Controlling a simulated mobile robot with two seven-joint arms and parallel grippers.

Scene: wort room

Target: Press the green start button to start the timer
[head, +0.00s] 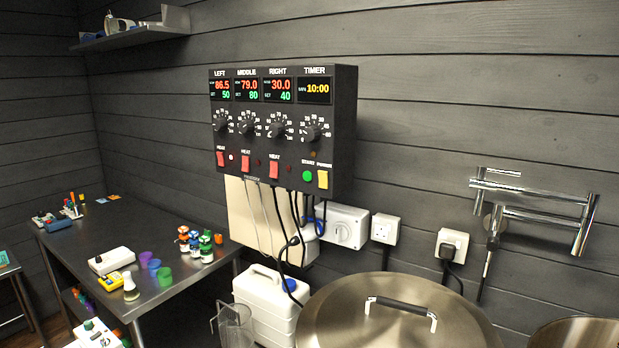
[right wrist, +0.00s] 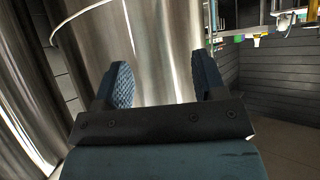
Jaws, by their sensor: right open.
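The black control box (head: 283,128) hangs on the grey plank wall in the head view. Its round green start button (head: 307,176) is at the lower right, under the timer dial (head: 312,131). A yellow switch (head: 322,179) sits just right of the button. The timer display (head: 315,90) reads 10:00. Neither gripper is in the head view. In the right wrist view my right gripper (right wrist: 162,85) is open, with its blue fingers apart and nothing between them. A shiny steel vessel (right wrist: 160,45) stands beyond the fingers. The button is not in the right wrist view.
A large lidded pot (head: 396,312) stands below and right of the box. A white canister (head: 266,305) and cables are under the box. A steel table (head: 110,235) with bottles and cups is at left. A chrome folding tap (head: 540,210) juts from the wall at right.

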